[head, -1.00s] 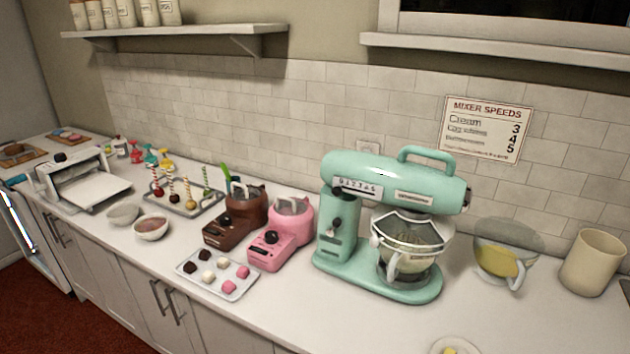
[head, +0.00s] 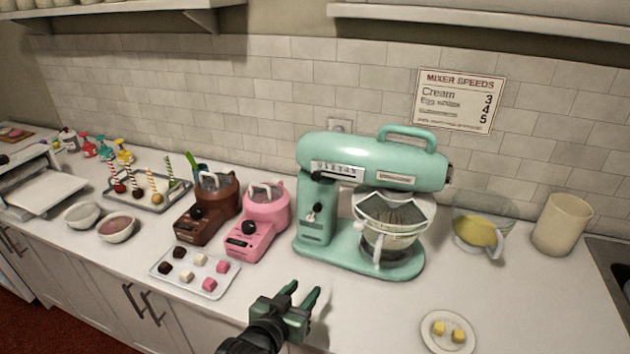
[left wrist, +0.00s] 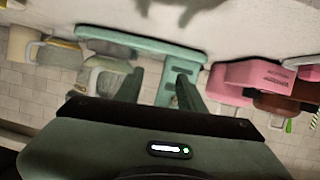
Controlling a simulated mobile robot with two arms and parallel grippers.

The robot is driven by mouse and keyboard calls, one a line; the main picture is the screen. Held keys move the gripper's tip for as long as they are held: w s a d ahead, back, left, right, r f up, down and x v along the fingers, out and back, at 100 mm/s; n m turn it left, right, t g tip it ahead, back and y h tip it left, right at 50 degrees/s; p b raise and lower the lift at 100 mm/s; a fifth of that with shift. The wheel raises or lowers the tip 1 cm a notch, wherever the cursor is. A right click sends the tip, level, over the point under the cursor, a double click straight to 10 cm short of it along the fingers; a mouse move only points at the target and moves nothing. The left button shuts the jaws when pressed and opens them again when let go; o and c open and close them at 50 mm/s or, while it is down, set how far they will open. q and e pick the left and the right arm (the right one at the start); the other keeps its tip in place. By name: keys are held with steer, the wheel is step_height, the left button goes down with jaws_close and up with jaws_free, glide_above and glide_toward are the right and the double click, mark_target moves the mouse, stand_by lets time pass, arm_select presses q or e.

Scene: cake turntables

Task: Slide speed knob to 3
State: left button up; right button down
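The mint-green stand mixer (head: 372,163) stands on the counter against the tiled wall. A pale numbered speed scale (head: 338,169) runs along the side of its head; the slider's exact setting is too small to read. A dark knob or lever (head: 317,208) sits on the mixer's column. My left gripper (head: 305,291) is open and empty, in front of and below the mixer, apart from it. In the left wrist view the open fingers (left wrist: 160,74) point towards the mixer (left wrist: 150,45), which appears upside down. My right gripper is not in view.
A pink melter (head: 262,220) and a brown one (head: 207,207) stand left of the mixer, behind a sweets tray (head: 157,266). A glass jug (head: 478,233) and beige canister (head: 563,224) stand right. A small plate (head: 430,335) lies front right. A wall sign (head: 459,101) lists cream as 3.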

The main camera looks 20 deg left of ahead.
arm_select(q)
steer(key=w+r+n+t, duration=0.2)
steer(key=w+r+t, duration=0.3)
steer(key=w+r, duration=0.3)
steer(key=n+t+y, duration=0.1)
steer(key=t+y, duration=0.2)
glide_toward(316, 181)
steer(key=w, duration=0.3)
steer(key=p+x, duration=0.1)
steer(key=x, duration=0.2)
steer(key=r+p+x, duration=0.1)
steer(key=x, duration=0.3)
steer(key=shift+s+a+f+p, duration=0.1)
steer(key=shift+s+a+p, duration=0.1)
steer(key=shift+p, duration=0.2)
steer(key=shift+d, duration=0.1)
jaws_close()
